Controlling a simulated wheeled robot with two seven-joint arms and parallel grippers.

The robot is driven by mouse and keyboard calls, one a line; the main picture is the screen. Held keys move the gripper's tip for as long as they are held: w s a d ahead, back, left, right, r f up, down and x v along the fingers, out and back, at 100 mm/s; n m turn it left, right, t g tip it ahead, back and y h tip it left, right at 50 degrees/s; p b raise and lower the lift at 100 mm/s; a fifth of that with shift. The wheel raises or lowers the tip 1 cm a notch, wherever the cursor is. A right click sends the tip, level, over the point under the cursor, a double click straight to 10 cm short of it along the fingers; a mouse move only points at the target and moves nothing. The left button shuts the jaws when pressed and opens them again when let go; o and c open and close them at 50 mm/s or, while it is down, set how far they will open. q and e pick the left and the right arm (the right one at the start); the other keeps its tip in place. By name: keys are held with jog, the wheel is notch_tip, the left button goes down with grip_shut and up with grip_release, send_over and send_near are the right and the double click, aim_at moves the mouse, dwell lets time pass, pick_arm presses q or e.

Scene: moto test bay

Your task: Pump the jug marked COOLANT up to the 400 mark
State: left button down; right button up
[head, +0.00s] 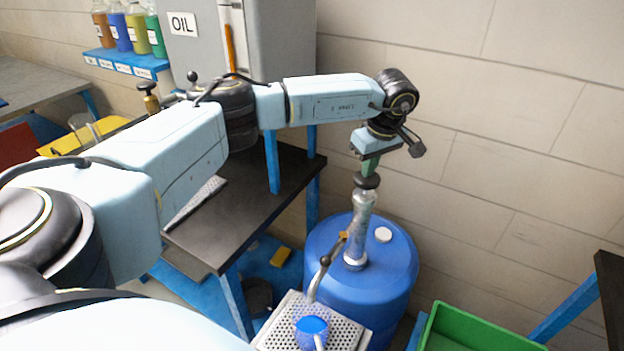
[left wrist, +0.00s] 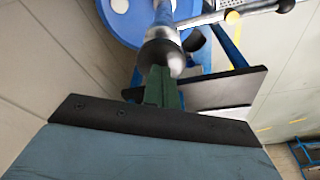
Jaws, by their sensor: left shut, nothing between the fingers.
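A blue drum (head: 350,305) stands on the floor by the wall. A metallic hand pump (head: 359,230) rises from its top, with a dark round knob (head: 367,181) at its upper end. The pump's spout (head: 319,279) bends down to the left, over a jug (head: 312,328) with blue liquid on a perforated tray. The jug's label and marks cannot be read. My left gripper (head: 369,168) is shut and empty, its green fingertips at the top of the knob. In the left wrist view the fingertips (left wrist: 160,88) meet or nearly meet the knob (left wrist: 163,52). My right gripper is out of view.
A dark-topped table (head: 270,180) with blue legs stands left of the drum. A green bin (head: 470,335) is at the lower right. A grey cabinet marked OIL (head: 270,40) and a shelf of coloured bottles (head: 125,62) are at the back. The wall is close behind the drum.

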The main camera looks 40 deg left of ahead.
pick_arm(q)
jog(key=shift+r+p, duration=1.95)
jog(key=shift+r, duration=1)
jog(key=shift+f, duration=0.15)
jog(key=shift+f+b, duration=1.9)
jog(key=shift+f, duration=1.35)
jog(key=shift+f+b, duration=0.3)
jog(key=shift+f, duration=0.2)
jog(key=shift+r, duration=0.2)
jog(key=shift+r+p, duration=2.7)
jog(key=shift+r, duration=0.95)
jog(key=shift+f, duration=0.15)
